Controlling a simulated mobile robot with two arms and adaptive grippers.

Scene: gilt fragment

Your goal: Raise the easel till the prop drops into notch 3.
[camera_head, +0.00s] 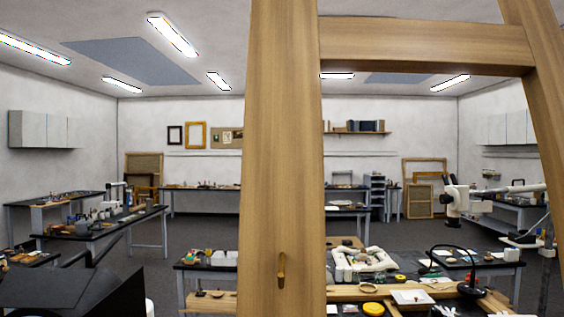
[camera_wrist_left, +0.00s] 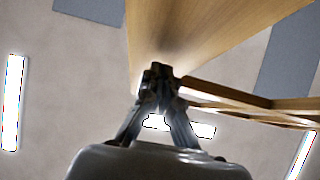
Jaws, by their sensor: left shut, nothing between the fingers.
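The wooden easel frame stands very close in the head view. Its wide left post (camera_head: 281,150) runs from top to bottom, and a crossbar (camera_head: 425,45) joins it to a slanting right post (camera_head: 542,95). I cannot make out a prop or numbered notches. My left gripper (camera_wrist_left: 160,72) is shut and empty in the left wrist view, its tips at or just below the end of a wooden post (camera_wrist_left: 195,40); contact is unclear. The head view does not show either gripper.
Behind the easel, a workbench holds a white padded ring (camera_head: 362,264), a black lamp (camera_head: 470,285) and a yellow round lid (camera_head: 373,309). A microscope arm (camera_head: 470,200) reaches in from the right. More benches stand behind, with open grey floor between them.

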